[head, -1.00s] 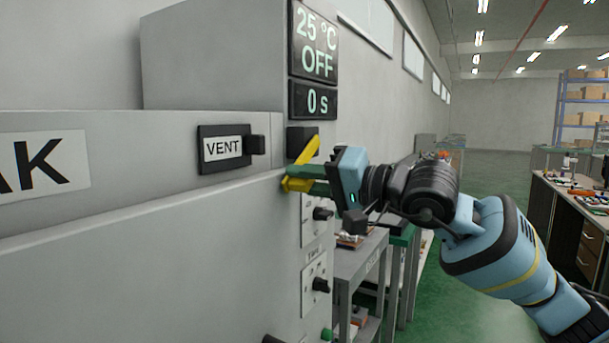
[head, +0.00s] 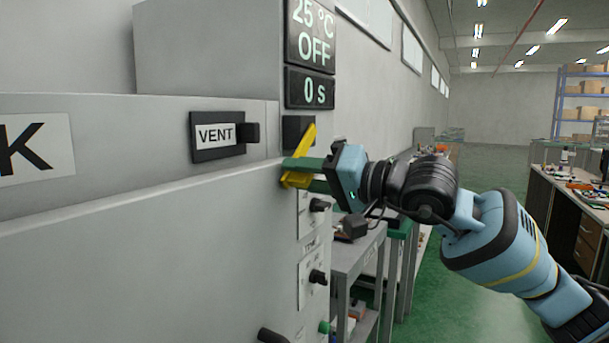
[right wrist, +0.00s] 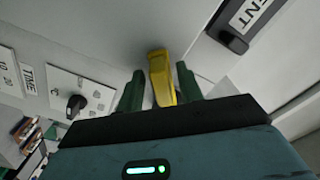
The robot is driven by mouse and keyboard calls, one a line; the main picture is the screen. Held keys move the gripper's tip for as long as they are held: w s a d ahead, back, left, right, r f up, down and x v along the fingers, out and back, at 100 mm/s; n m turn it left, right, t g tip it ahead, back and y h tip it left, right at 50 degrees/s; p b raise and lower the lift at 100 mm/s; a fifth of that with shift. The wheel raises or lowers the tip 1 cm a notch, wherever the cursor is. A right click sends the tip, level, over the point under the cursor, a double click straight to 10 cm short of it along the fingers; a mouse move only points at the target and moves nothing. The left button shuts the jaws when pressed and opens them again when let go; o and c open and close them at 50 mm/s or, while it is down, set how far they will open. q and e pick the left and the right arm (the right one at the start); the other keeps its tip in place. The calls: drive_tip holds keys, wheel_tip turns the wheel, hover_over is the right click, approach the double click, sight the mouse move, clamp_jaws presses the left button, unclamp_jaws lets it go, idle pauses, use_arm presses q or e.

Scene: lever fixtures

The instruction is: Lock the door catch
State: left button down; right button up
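The door catch is a yellow lever (head: 308,143) at the front edge of the grey oven-like cabinet, below a dark block. It slants up to the right, with its lower part partly hidden by my fingers. My right gripper (head: 303,175) reaches it from the right, with one green finger above the other. In the right wrist view the yellow lever (right wrist: 162,79) stands between the two green fingers of my right gripper (right wrist: 160,88). Narrow gaps seem to show beside it, so the fingers look open around it. My left gripper is out of view.
The VENT slider (head: 219,136) is left of the catch on the cabinet side. The display (head: 311,88) above reads 25 °C, OFF and 0 s. Black knobs (head: 318,277) sit below on the front.

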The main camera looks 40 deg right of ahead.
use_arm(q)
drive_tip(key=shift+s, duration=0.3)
